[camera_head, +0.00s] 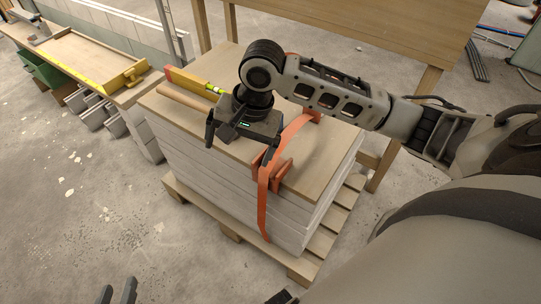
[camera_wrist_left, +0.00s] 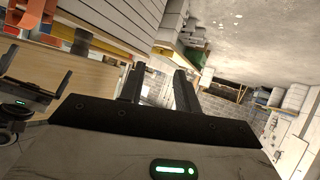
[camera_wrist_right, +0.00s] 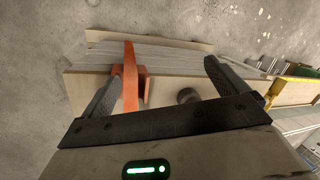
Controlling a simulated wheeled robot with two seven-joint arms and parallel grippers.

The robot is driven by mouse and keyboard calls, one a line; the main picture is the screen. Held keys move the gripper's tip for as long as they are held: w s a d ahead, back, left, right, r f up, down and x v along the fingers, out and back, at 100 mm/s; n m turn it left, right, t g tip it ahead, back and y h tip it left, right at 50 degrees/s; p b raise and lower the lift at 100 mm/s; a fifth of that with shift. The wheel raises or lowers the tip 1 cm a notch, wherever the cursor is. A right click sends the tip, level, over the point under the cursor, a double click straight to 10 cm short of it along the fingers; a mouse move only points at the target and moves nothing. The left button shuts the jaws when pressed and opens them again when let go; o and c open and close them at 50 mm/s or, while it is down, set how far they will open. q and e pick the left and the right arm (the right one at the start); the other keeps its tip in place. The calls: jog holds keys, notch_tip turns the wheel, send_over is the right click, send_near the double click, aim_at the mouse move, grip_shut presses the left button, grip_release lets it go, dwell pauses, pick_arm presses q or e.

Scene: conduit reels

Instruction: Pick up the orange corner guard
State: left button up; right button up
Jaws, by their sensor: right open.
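The orange corner guard (camera_head: 281,172) sits on the near top edge of the board stack, beside the orange strap (camera_head: 263,205). In the right wrist view, the guard (camera_wrist_right: 143,86) shows next to the strap, behind one finger. My right gripper (camera_head: 240,143) is open and empty above the stack, to the left of the guard in the head view. My left gripper (camera_head: 118,292) is open and empty, low at the bottom left, away from the stack. Its fingers also show in the left wrist view (camera_wrist_left: 156,86).
The stack (camera_head: 215,190) stands on a wooden pallet (camera_head: 232,228). A yellow level (camera_head: 205,84) and a wooden rod (camera_head: 186,97) lie on its top. A workbench (camera_head: 90,60) stands at the upper left; a wooden panel (camera_head: 370,30) stands behind.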

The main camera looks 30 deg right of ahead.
jog(key=d+r+m+g+h+b, duration=0.1)
jog(key=d+r+m+h, duration=0.1)
jog(key=d+r+m, duration=0.4)
jog(key=n+b, duration=0.1)
jog(key=b, duration=0.2)
send_near(270, 168)
jog(key=shift+s+a+f+g+h, duration=0.2)
jog(key=shift+s+a+g+h, duration=0.1)
jog(key=shift+a, duration=0.1)
jog(key=shift+w+f, duration=0.1)
jog(key=shift+f, duration=0.4)
jog(key=shift+w+f+b, duration=0.15)
jog(key=shift+f+b, duration=0.3)
jog(key=shift+f, duration=0.15)
jog(key=f, duration=0.1)
jog(key=f+b, duration=0.1)
jog(key=f, duration=0.2)
jog(key=shift+w+d+b, duration=0.15)
jog(key=shift+w+b, duration=0.15)
pick_arm(q)
notch_tip(270, 168, down, 9)
jog(key=d+g, duration=0.1)
jog(key=d, duration=0.1)
jog(key=shift+w+m+h, duration=0.3)
jog(key=shift+w, duration=0.05)
